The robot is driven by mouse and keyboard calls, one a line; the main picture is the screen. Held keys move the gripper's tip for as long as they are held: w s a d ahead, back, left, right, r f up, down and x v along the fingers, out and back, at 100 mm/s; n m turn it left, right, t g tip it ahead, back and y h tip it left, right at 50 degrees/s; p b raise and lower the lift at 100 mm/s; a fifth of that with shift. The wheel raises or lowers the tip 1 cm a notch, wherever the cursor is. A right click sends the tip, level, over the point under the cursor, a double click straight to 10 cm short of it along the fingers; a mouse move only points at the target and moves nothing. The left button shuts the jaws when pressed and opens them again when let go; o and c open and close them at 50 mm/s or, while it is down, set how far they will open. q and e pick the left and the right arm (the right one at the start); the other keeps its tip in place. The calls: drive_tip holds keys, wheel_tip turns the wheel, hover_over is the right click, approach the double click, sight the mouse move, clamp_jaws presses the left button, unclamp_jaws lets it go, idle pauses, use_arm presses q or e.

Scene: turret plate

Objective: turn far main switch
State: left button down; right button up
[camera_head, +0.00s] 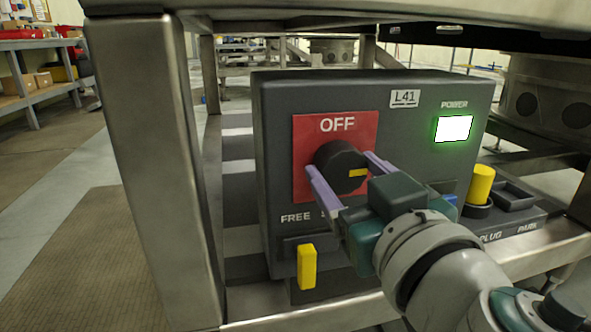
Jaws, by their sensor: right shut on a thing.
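The main switch is a round black knob (338,163) with a yellow mark on its right side. It sits on a red plate (304,135) labelled OFF, on the front of a dark grey box (275,100) labelled L41. My right gripper (345,174) is shut on the knob, with one light purple finger at its lower left and the other at its upper right. The yellow mark points right, roughly level. My left gripper is not in view.
A lit POWER window (454,128) glows green-white. A yellow lever (306,266) is at the box's lower left, by the word FREE. A yellow plug (480,185) stands at lower right. A metal leg (150,160) rises left, and a metal beam (320,16) crosses above.

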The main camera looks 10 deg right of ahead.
drive_tip(key=c, duration=0.6)
drive_tip(key=shift+c, duration=0.2)
drive_tip(key=n, duration=0.4)
drive_tip(key=shift+n, duration=0.3)
drive_tip(key=n, duration=0.4)
drive_tip(key=shift+n, duration=0.3)
drive_tip(key=n, duration=0.4)
drive_tip(key=shift+a+n, duration=0.1)
drive_tip(key=shift+n, duration=0.2)
drive_tip(key=shift+f+n+p, duration=0.15)
drive_tip(key=shift+n+p, duration=0.25)
drive_tip(key=shift+n, duration=1.7)
